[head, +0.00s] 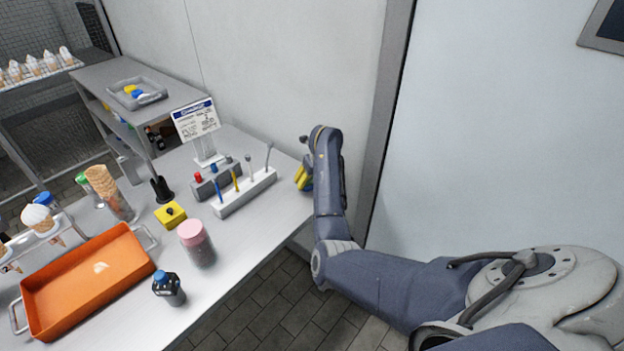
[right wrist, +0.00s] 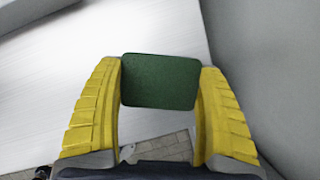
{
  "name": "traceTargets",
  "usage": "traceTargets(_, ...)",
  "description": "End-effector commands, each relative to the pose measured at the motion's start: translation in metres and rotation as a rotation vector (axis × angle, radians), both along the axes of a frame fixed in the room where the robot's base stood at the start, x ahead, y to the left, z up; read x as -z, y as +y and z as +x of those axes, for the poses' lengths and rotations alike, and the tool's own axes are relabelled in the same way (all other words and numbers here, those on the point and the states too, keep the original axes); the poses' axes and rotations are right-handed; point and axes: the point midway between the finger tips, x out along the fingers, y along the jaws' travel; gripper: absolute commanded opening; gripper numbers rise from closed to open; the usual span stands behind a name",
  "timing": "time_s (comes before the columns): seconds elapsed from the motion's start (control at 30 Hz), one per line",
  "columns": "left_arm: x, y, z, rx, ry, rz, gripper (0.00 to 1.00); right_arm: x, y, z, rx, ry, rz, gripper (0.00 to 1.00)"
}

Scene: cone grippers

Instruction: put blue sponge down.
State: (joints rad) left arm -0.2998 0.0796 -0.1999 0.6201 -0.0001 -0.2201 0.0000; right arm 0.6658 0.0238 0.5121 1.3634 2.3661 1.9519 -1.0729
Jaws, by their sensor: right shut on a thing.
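My right gripper (head: 304,178) is at the right end of the table, close to the wall. In the right wrist view its yellow fingers (right wrist: 160,95) are shut on a flat block, the sponge (right wrist: 160,82), gripped by its two sides. The face I see is dark green; no blue shows on it. The sponge is over the table edge, with white tabletop beyond it and floor tiles below. In the head view the gripper hides the sponge. My left gripper is not in view.
A grey tray (head: 155,86) with small yellow and blue things stands on the back shelf. A pink-lidded jar (head: 197,245) and an orange tray (head: 90,279) are nearer the front.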

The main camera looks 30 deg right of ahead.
Motion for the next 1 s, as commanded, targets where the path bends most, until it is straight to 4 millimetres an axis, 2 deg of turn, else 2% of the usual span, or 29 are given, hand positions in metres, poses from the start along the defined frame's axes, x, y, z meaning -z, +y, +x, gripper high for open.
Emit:
traceTargets(0.2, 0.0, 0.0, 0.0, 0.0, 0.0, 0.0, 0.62, 0.003, 0.0, 0.0, 0.0, 0.0, 0.0, 0.5)
traceTargets(0.23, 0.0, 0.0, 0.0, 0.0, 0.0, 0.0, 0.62, 0.003, 0.0, 0.0, 0.0, 0.0, 0.0, 0.76)
traceTargets(0.43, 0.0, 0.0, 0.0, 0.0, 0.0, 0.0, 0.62, 0.003, 0.0, 0.0, 0.0, 0.0, 0.0, 0.98)
traceTargets(0.77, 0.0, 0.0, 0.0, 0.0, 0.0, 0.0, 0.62, 0.001, -0.001, 0.0, 0.0, 0.0, -0.001, 0.98)
traceTargets(1.0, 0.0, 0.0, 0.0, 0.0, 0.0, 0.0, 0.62, -0.022, -0.001, -0.008, 0.001, -0.002, -0.003, 0.98)
